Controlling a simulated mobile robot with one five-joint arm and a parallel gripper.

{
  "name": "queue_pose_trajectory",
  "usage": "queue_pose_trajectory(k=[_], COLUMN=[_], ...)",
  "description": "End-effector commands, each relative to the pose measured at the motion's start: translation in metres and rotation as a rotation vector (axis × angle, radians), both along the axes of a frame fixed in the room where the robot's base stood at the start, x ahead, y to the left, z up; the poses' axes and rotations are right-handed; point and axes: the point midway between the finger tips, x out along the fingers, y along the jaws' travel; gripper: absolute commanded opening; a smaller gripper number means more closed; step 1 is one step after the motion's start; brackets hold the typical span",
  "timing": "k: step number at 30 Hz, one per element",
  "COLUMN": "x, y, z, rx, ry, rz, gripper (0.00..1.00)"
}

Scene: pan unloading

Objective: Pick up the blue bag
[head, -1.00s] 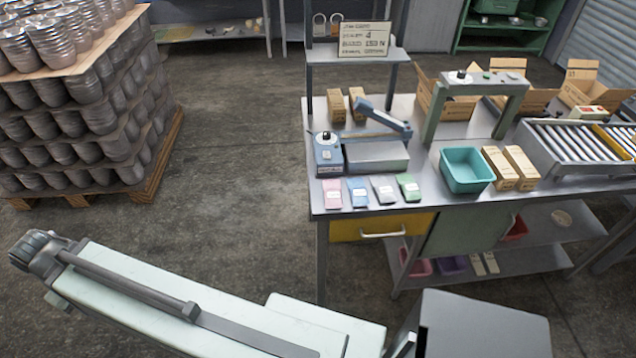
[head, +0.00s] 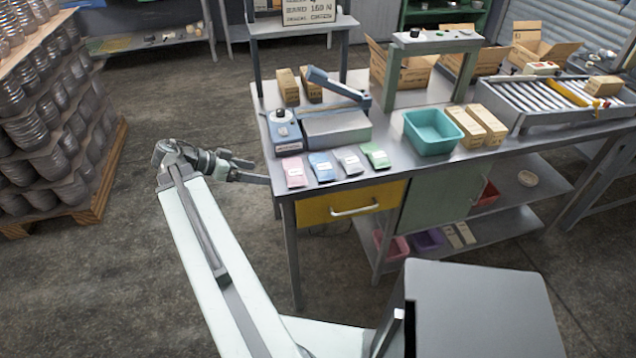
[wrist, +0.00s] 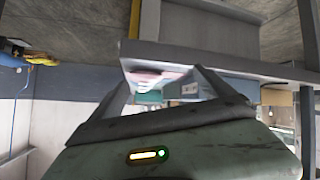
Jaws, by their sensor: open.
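The blue bag (head: 322,166) lies flat near the front left of the metal table (head: 395,168). It is in a row between the pink bag (head: 293,172) on its left and the grey bag (head: 348,160) on its right, with the green bag (head: 375,156) at the row's right end. My gripper (head: 262,171) is open and empty, left of the table's front left corner and apart from the bags. In the wrist view my two fingers (wrist: 163,76) frame the table edge and the pink bag (wrist: 150,79). I cannot clearly make out the blue bag there.
A teal bin (head: 433,132) and cardboard boxes (head: 487,124) are to the right. A yellow drawer (head: 350,204) is under the table edge. A pallet of stacked pans (head: 45,130) stands at the left, with open floor between.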

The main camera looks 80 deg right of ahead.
Motion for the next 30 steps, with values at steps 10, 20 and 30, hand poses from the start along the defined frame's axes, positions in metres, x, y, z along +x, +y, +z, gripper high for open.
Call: queue_pose_trajectory(k=[10, 20, 30], x=[-0.111, -0.132, -0.166], y=[-0.042, -0.053, -0.067], z=[0.015, 0.004, -0.018], rx=[-0.324, -0.322, -0.320], ry=[0.042, 0.040, 0.040], rz=[-0.314, -0.311, -0.311], gripper=[0.92, 0.92, 0.92])
